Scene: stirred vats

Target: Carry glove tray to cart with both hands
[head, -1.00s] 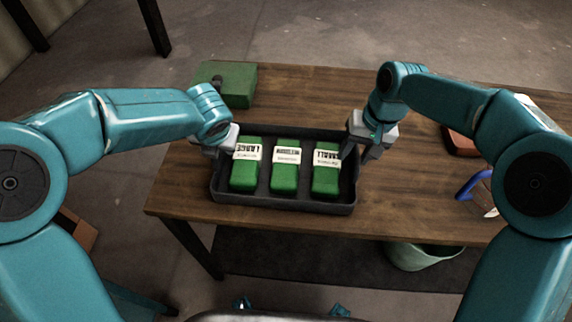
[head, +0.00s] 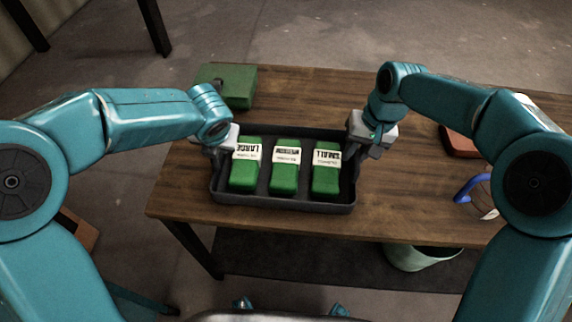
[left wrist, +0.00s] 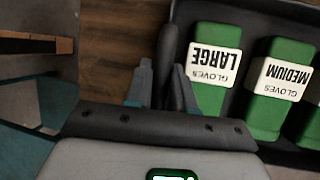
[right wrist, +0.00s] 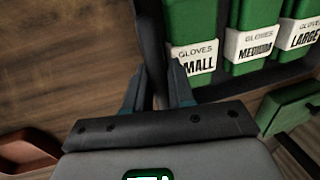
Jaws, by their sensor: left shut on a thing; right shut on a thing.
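The dark glove tray (head: 285,203) sits on the wooden table. It holds three green glove boxes side by side: large (head: 245,178), medium (head: 285,178) and small (head: 326,178). My left gripper (head: 217,152) is shut on the tray's left wall. In the left wrist view, its fingers (left wrist: 162,88) stand on both sides of that wall. My right gripper (head: 362,152) is shut on the right wall. The right wrist view shows its fingers (right wrist: 155,88) around that wall, beside the small box (right wrist: 195,60). I cannot make out a cart for certain.
A green case (head: 238,88) stands on the table behind the tray. A red-brown item (head: 460,141) and a blue handled thing (head: 470,186) lie to the right. A pale bucket (head: 422,257) stands below the front edge. A brown surface (head: 78,232) shows at lower left.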

